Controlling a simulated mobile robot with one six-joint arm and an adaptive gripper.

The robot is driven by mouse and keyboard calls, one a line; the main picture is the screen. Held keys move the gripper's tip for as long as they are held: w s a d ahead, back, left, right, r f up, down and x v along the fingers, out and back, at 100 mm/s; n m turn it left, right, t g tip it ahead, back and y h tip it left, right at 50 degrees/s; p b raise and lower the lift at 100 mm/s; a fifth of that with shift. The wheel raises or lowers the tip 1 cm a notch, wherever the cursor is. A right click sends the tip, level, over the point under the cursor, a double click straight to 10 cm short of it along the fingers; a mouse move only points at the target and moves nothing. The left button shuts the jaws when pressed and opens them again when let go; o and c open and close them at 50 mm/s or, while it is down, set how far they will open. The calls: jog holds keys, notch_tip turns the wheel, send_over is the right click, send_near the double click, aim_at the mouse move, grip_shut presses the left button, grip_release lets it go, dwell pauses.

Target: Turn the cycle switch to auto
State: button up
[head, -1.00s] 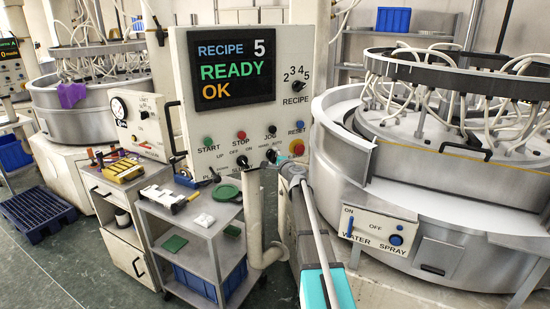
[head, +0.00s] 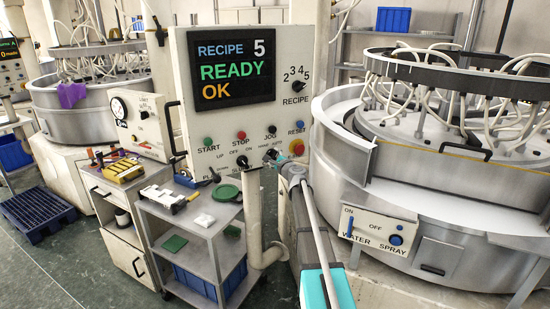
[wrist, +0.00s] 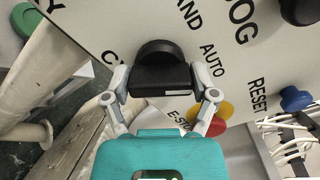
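The cycle switch is a black knob at the lower edge of the white control panel, with its black grip bar (wrist: 163,79) between my fingers in the wrist view. The printed words HAND and AUTO lie to the right of it there. My gripper (wrist: 162,82) has a finger at each end of the bar, and both fingers appear to touch it. In the head view my gripper (head: 272,157) is at the panel's lower edge and hides most of the switch. I cannot tell which label the switch points to.
A red and yellow emergency stop (wrist: 219,119) sits close to my right finger, and a blue reset knob (wrist: 295,98) is farther right. The panel screen (head: 235,68) reads RECIPE 5, READY, OK. A grey cart (head: 205,232) stands left, the lapping machine (head: 340,170) right.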

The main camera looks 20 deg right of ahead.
jog(key=shift+o, duration=1.4)
jog(key=s, duration=1.2)
jog(key=shift+d, duration=0.3)
